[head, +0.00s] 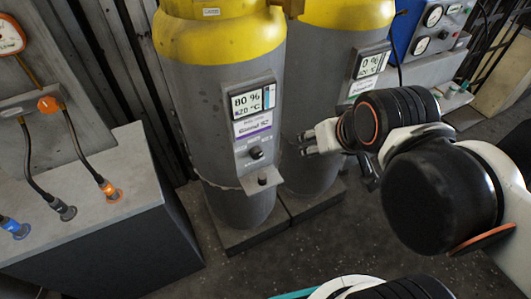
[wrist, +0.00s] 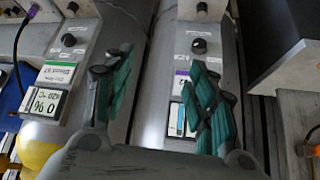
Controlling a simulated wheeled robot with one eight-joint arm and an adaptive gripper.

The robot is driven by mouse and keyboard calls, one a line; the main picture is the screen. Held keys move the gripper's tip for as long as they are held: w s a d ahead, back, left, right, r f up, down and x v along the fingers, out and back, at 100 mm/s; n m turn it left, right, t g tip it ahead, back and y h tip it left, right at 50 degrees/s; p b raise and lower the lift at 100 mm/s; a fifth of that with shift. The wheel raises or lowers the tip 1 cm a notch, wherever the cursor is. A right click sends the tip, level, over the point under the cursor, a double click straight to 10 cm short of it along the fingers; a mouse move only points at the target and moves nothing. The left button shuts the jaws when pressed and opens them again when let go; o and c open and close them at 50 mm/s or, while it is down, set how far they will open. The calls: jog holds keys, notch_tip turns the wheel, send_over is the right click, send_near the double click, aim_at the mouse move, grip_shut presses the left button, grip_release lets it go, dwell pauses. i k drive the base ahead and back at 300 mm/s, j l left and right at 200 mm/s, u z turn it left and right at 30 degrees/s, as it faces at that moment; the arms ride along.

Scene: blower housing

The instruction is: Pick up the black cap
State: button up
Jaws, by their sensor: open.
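The left gas cylinder has a grey panel with a black round knob (head: 257,152) below its display. A small black cap-like piece (head: 263,181) sits on the ledge under it. In the wrist view, the knob (wrist: 199,46) shows between and beyond my fingers, and the ledge piece (wrist: 203,9) is near the top edge. I cannot tell for sure which one is the black cap. My gripper (head: 312,140) is open and empty, to the right of the panel in the head view. Its green-padded fingers (wrist: 160,95) touch neither black piece.
The left cylinder (head: 215,95) reads 80 %, and the right cylinder (head: 335,75) behind my gripper reads 0 %. A grey cabinet (head: 70,190) with hoses stands at left. A blue instrument box (head: 412,35) is at the back right. The floor in front is clear.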

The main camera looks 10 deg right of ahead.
aim_at(262, 177)
jog(key=k+l+u, duration=0.15)
jog(key=l, duration=0.2)
jog(key=l+u, duration=0.15)
jog(key=l, duration=0.2)
jog(key=k+l+u, duration=0.25)
jog(key=l, duration=0.35)
jog(key=k, duration=0.1)
